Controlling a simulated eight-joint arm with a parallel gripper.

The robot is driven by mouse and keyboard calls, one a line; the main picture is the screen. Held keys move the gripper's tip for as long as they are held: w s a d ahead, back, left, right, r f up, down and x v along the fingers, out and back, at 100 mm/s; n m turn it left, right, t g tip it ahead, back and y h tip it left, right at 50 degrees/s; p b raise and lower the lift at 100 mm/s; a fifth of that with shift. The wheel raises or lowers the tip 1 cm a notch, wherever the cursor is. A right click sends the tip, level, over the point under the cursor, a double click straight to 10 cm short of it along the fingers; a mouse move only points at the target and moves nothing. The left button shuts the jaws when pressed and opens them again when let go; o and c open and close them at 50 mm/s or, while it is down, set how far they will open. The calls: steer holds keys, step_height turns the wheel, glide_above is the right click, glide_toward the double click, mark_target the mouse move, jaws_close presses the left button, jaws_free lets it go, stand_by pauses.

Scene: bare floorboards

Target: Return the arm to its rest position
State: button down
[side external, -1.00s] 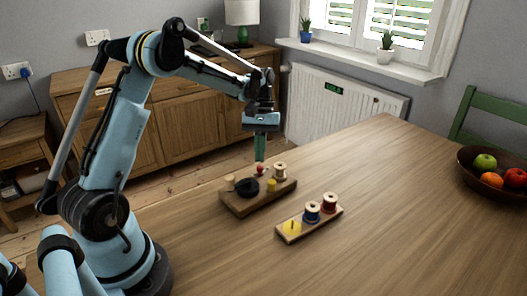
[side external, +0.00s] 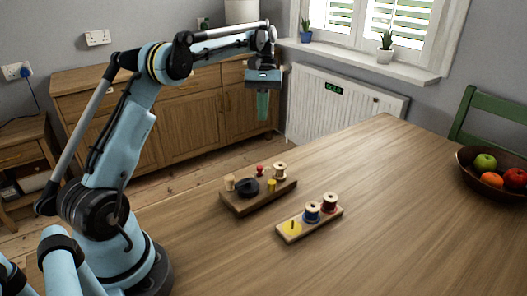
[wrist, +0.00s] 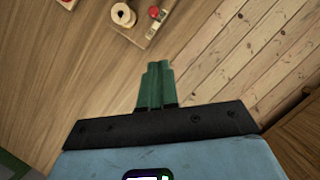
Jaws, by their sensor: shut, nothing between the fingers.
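My gripper (side external: 262,118) is shut and empty, held in the air above the table's far left edge in the side view. Its green fingers (wrist: 157,75) are close together in the wrist view. Below it on the table is a wooden block (side external: 236,210) bearing a wooden spool (side external: 280,171), a red peg (side external: 260,170), a yellow piece (side external: 271,186), a black round piece (side external: 249,186) and a pale wooden piece (side external: 229,183). The wrist view shows the spool (wrist: 123,15) and the red peg (wrist: 153,12) at its top edge. My gripper touches none of them.
A fruit bowl (side external: 482,178) stands at the table's right. A wooden cabinet (side external: 180,121) is behind my arm. The table's middle (side external: 400,210) is clear.

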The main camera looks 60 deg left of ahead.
steer(key=s+d+r+m+t+y, duration=0.1)
steer(key=s+d+r+m+t, duration=0.1)
steer(key=d, duration=0.3)
steer(key=s+d+r+m+t+y, duration=0.2)
steer(key=s+d+r, duration=0.1)
steer(key=d, duration=0.3)
steer(key=s+d+f+m+t, duration=0.5)
steer(key=s+d+f+t, duration=0.1)
steer(key=s, duration=0.3)
steer(key=shift+s+d+f+m, duration=0.15)
steer(key=shift+s+d+m, duration=0.2)
steer(key=shift+d, duration=0.5)
